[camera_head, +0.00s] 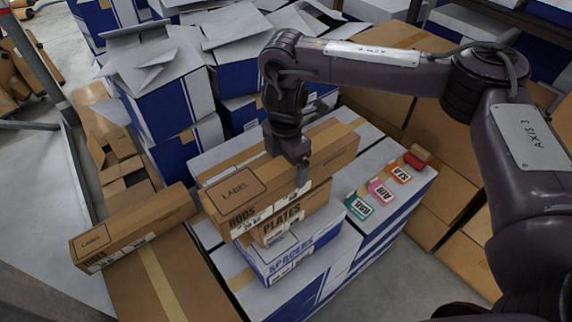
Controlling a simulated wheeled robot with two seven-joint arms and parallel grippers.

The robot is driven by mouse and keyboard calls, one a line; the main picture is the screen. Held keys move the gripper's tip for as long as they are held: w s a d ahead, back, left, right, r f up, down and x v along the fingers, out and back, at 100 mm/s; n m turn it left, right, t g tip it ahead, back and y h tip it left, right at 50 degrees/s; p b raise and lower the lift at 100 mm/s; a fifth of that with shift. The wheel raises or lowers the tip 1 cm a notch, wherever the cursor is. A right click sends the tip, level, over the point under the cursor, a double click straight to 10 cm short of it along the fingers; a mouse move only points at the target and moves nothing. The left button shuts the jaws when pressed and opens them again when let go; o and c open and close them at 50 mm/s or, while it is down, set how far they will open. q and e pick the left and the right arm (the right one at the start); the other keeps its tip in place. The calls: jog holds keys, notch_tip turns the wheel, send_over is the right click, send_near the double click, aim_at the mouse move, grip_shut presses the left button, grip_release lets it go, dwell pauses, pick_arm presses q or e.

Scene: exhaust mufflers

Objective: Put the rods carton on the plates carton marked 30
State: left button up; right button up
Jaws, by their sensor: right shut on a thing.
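The long brown rods carton (331,153), with a label on top and "RODS" on its end, lies above the brown plates carton (283,226). My right gripper (299,168) reaches down over it and is shut on it near its middle. I cannot tell whether its underside touches the plates carton. The plates carton sits on a blue and white spacers carton (297,251). Any number on the plates carton is too small to read. The rods carton hides much of its top. My left gripper is not in view.
The stack stands on large white and blue boxes (240,284). A brown tubes carton (130,232) lies to the left. Small green (360,207), pink (381,191), orange (400,174) and red (417,159) items sit at the right. Open blue and white boxes (166,99) crowd behind.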

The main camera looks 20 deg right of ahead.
jog(key=shift+f, duration=0.5)
jog(key=shift+f, duration=0.1)
jog(key=o, duration=1.4)
jog(key=shift+s, duration=0.1)
notch_tip(320, 180, up, 12)
jog(key=b, duration=0.1)
